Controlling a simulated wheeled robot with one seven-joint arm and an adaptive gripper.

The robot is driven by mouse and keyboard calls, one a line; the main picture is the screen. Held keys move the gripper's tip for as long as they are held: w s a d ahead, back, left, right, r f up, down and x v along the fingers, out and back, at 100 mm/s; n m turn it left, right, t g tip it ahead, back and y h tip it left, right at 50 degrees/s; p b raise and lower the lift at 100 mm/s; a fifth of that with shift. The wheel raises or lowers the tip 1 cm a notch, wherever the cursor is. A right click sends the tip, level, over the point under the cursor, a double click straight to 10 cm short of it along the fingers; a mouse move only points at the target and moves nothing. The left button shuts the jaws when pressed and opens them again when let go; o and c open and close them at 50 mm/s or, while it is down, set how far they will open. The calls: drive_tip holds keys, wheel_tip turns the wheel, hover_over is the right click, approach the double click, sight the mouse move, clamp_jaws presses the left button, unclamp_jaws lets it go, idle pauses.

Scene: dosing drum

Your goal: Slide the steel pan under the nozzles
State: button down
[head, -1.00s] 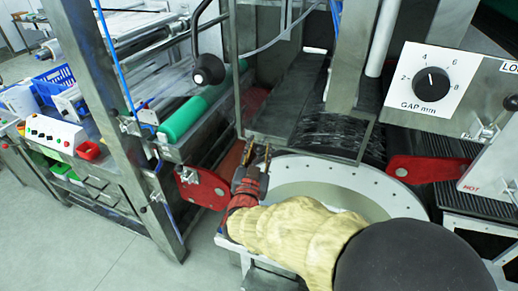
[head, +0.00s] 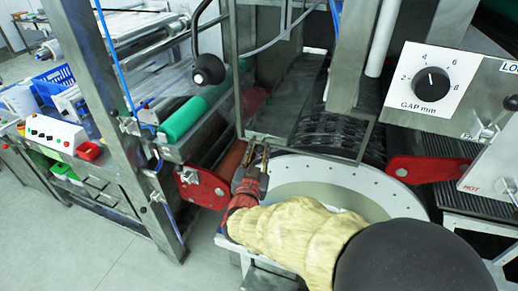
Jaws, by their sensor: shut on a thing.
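The steel pan (head: 308,150) seems to be the grey metal, straight-edged piece in the middle of the head view. Its near rim runs slantwise just above the big round vessel, and its full shape is hard to make out. My gripper (head: 258,150), dark with a red cuff, is at the left part of this near rim. Its fingers point up and away and are shut on the rim, though the contact itself is small and partly hidden. The nozzles cannot be made out clearly.
A round vessel with a bolted white flange (head: 290,172) lies right of my gripper, partly behind my arm. Red brackets (head: 200,187) (head: 425,168) flank it. A steel post (head: 130,125) and green roller (head: 185,120) stand left. A gap dial (head: 431,84) is at right.

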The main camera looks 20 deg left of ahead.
drive_tip(key=shift+d, duration=0.1)
drive_tip(key=s+d+b, duration=0.1)
drive_tip(key=d+b, duration=0.5)
drive_tip(key=d, duration=1.4)
drive_tip(key=shift+s, duration=0.3)
drive_tip(key=shift+f, duration=0.1)
drive_tip(key=c, duration=2)
unclamp_jaws()
drive_tip(key=shift+o, duration=1.3)
drive_tip(key=shift+d, duration=0.15)
drive_tip(key=shift+o, duration=0.9)
